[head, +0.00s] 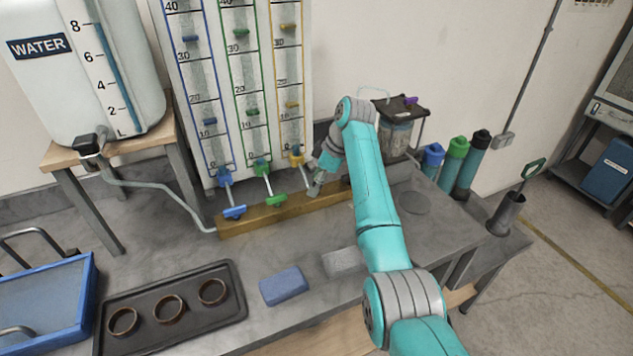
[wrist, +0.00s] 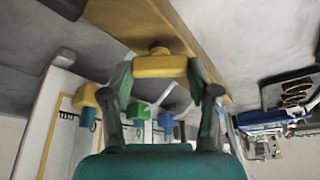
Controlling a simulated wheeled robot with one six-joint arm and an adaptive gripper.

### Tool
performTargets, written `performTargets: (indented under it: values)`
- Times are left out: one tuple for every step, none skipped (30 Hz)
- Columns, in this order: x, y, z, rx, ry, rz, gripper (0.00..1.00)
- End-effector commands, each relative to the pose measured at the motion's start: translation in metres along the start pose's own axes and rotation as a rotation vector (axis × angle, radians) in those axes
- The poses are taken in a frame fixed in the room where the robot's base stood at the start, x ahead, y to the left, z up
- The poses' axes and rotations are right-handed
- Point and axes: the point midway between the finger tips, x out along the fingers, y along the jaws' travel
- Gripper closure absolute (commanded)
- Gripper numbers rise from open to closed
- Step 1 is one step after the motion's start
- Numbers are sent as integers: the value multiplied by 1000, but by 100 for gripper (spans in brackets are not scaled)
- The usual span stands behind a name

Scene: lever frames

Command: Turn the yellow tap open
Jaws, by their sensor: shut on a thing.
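The yellow tap (head: 296,158) sits at the foot of the yellow-marked column, the rightmost of three, in the head view. Its valve body (wrist: 84,97) shows at left in the wrist view. My gripper (head: 315,188) is at the tap, just above the wooden beam. In the wrist view my gripper (wrist: 162,70) has a finger at each end of the yellow handle bar (wrist: 160,66) and is shut on it. The head view does not show the handle clearly, as my gripper covers it.
The green tap (head: 263,170) and blue tap (head: 226,180) stand to the left, handles over the wooden beam (head: 250,220). A blue sponge (head: 283,286) and a dark tray (head: 225,318) with rings lie in front. A lidded jar (head: 397,135) stands behind my arm.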

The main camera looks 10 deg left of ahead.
Motion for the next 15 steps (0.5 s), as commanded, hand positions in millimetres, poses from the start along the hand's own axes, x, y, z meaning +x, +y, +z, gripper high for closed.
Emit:
performTargets:
  values:
    - [0,1,0,-37,0,-18,74]
    - [-1,1,0,-64,0,-28,74]
    - [0,1,0,-98,-1,-44,74]
    - [0,1,0,-124,-1,-55,74]
    - [-1,1,0,-151,-1,-66,74]
    - [-1,1,0,-186,-1,-81,74]
    - [0,1,0,-212,-2,-92,74]
    - [-1,2,0,-238,-1,-102,74]
    - [-1,2,0,-274,-1,-117,74]
    - [0,2,0,-297,-2,-127,74]
    - [-1,2,0,-318,-2,-135,74]
    - [0,2,0,-343,-1,-146,74]
    - [0,2,0,-360,-2,-153,74]
    - [0,2,0,-376,-1,-159,74]
    - [0,2,0,-394,-1,-166,74]
